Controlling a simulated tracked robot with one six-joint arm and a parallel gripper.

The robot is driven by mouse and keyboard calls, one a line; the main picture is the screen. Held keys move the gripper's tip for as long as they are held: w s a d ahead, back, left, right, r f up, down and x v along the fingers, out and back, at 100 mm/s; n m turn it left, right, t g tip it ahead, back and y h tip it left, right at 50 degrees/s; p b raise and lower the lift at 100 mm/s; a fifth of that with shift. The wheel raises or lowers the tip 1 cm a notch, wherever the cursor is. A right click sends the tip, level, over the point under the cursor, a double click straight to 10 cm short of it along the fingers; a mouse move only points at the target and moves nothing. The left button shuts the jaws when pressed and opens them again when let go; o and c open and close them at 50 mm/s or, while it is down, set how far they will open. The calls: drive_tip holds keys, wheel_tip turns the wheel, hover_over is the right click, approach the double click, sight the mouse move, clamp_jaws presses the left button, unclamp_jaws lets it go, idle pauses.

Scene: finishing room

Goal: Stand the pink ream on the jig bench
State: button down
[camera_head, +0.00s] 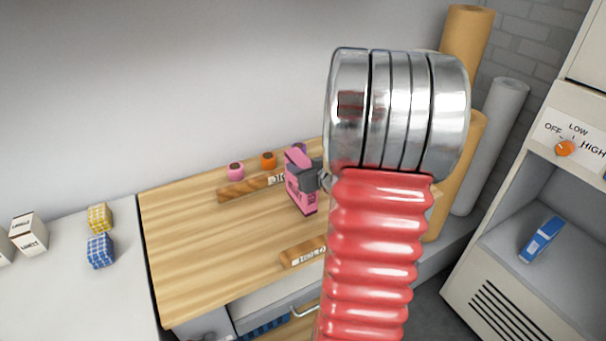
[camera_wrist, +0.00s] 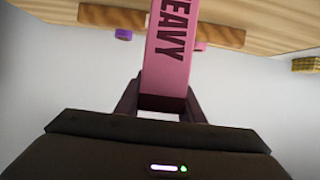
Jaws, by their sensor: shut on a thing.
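The pink ream (camera_head: 301,190) is a tall pink block with dark lettering on its side. It is upright or nearly so, over the wooden top of the jig bench (camera_head: 185,260), between two wooden strips. I cannot tell whether its base touches the wood. My gripper (camera_head: 318,180) is shut on it from the right, partly hidden by my red and silver arm. In the wrist view the ream (camera_wrist: 167,65) reads "HEAVY" and sits between the two fingers of my gripper (camera_wrist: 160,104).
A labelled wooden strip (camera_head: 238,189) lies behind the ream, another (camera_head: 300,254) in front. Pink (camera_head: 235,171) and orange (camera_head: 268,160) small pots stand at the bench's back. Yellow (camera_head: 99,217) and blue (camera_head: 100,251) checked blocks sit on the left counter. The bench's left part is clear.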

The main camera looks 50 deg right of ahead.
drive_tip(key=shift+f, duration=1.65)
drive_tip(key=c, duration=1.2)
unclamp_jaws()
drive_tip(key=shift+f, duration=0.1)
drive_tip(key=shift+s, duration=0.1)
drive_tip(key=v, duration=1.2)
